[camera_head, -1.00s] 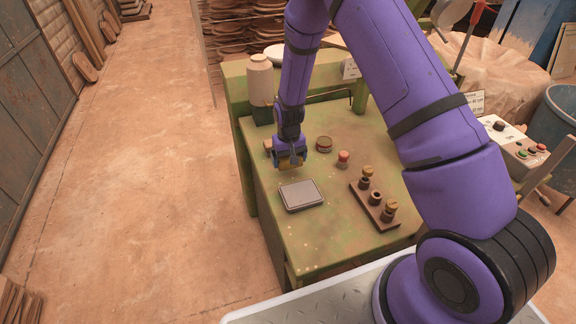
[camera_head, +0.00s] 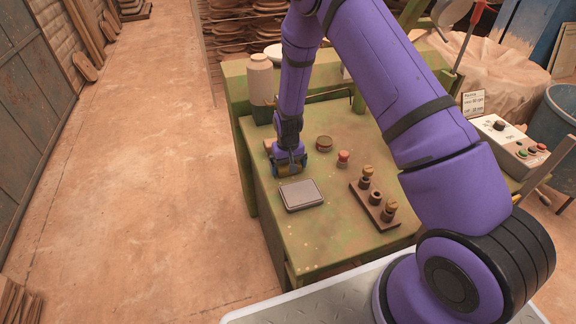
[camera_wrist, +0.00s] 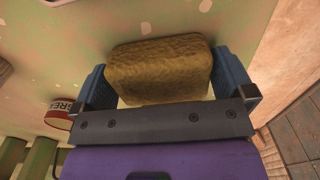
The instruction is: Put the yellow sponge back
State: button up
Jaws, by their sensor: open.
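The yellow sponge (camera_wrist: 160,70) lies on the green worktop between the two blue fingers of my gripper in the wrist view. My gripper (camera_wrist: 165,80) is open around it, with a finger on each side; a narrow gap shows at the right finger, and the left finger is very near the sponge. In the head view my gripper (camera_head: 289,166) is low over the left part of the worktop, and the sponge (camera_head: 287,170) shows only partly beneath it.
The green worktop (camera_head: 320,240) holds a grey flat pad (camera_head: 301,195) just in front of my gripper. A round tin (camera_head: 324,143), a red-topped knob (camera_head: 343,158) and a dark rack with brass pieces (camera_head: 372,209) stand to the right. A pale jar (camera_head: 260,78) stands behind.

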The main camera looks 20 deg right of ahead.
jog(key=s+d+r+t, duration=0.1)
jog(key=s+r, duration=0.3)
jog(key=r, duration=0.9)
jog(key=s+d+r+t, duration=0.1)
jog(key=s+r, duration=0.3)
jog(key=r, duration=0.8)
jog(key=s+d+r+t, duration=0.1)
jog(key=s+d+r, duration=0.15)
jog(key=r, duration=1.05)
jog(key=s+d+r+t, duration=0.1)
jog(key=s+r, duration=0.4)
jog(key=s, duration=0.7)
jog(key=s+d+r+t, duration=0.1)
jog(key=s+r, duration=0.4)
jog(key=s, duration=0.7)
jog(key=shift+s+d+r, duration=0.2)
jog(key=shift+s+r, duration=0.1)
